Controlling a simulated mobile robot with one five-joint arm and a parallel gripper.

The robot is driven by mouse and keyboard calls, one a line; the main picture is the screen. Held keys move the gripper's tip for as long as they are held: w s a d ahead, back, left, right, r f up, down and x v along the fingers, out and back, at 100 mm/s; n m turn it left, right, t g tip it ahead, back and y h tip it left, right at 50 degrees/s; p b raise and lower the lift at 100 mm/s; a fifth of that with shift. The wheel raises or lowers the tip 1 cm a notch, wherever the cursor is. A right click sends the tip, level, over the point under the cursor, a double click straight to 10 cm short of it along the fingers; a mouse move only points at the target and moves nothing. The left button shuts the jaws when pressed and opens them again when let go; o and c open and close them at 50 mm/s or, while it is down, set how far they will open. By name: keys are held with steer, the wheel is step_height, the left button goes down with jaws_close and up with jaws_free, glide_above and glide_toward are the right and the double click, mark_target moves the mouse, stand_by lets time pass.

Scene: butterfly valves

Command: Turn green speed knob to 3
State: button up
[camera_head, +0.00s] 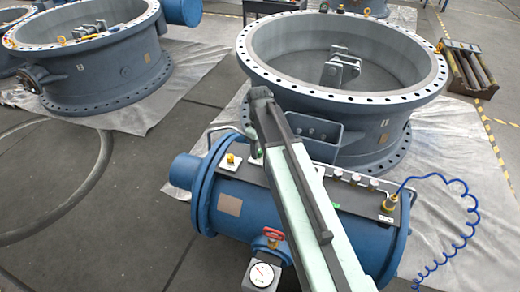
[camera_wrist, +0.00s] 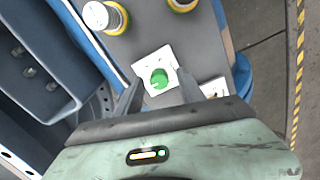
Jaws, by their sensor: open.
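The green knob (camera_wrist: 160,78) sits on a white square plate (camera_wrist: 148,62) in the wrist view, with a dark mark on its face. Its number marks are too small to read. My gripper (camera_wrist: 159,84) is open, with one dark fingertip on the left and one on the right of the knob, near the plate's lower edge. Contact with the knob cannot be told. In the head view my arm crosses the blue cylinder unit (camera_head: 232,203) and hides part of its top panel; a small green spot (camera_head: 258,153) shows beside the arm.
Another white plate (camera_wrist: 213,88) is right of the gripper. A large valve ring (camera_head: 400,100) stands behind the unit. A blue coiled hose (camera_head: 470,215) hangs at right.

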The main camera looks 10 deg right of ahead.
mark_target(259, 152)
step_height(259, 152, up, 8)
steer(key=p, duration=0.7)
steer(key=shift+f, duration=0.1)
steer(key=shift+r+p, duration=0.3)
steer(key=shift+p, duration=0.2)
steer(key=s+r+m+p, duration=0.6)
steer(key=s+m, duration=0.2)
steer(key=s, duration=0.4)
steer(key=shift+s, duration=0.3)
